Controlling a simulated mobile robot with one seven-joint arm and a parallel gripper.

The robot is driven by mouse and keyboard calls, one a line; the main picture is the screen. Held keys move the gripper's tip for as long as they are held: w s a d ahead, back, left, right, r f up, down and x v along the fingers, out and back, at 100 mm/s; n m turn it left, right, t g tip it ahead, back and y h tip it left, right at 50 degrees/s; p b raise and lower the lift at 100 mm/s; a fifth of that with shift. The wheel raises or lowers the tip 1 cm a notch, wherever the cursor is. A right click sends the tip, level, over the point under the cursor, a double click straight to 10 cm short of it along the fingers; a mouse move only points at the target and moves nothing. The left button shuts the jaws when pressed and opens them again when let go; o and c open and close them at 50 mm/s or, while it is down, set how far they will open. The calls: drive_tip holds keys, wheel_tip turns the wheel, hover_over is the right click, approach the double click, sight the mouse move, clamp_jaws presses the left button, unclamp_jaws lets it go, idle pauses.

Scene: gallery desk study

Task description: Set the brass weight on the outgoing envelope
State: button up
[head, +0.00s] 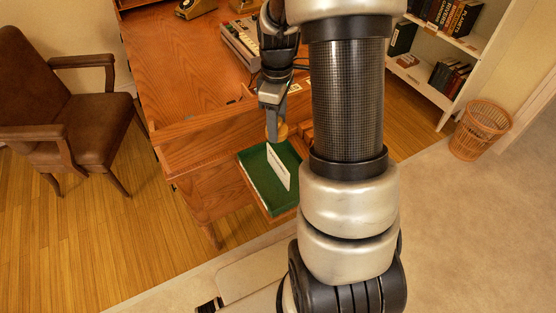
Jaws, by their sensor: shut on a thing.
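My gripper (272,136) points down above the far edge of an open green-lined drawer or tray (257,178). It is shut on a small brass-coloured thing (283,131), likely the brass weight, partly hidden by the fingers.
The wooden desk (180,75) spreads behind, with a typewriter-like machine (240,45) and a telephone-like object (194,8) on it. A brown armchair (60,110) stands left. A wicker basket (481,131) and a white bookshelf (462,45) are right. My arm hides the drawer's right side.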

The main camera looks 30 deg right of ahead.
wheel_tip(320, 180, down, 10)
drive_tip(key=shift+r+b, duration=0.15)
drive_tip(key=shift+b, duration=0.2)
drive_tip(key=shift+f, duration=0.2)
drive_tip(key=o, duration=1.5)
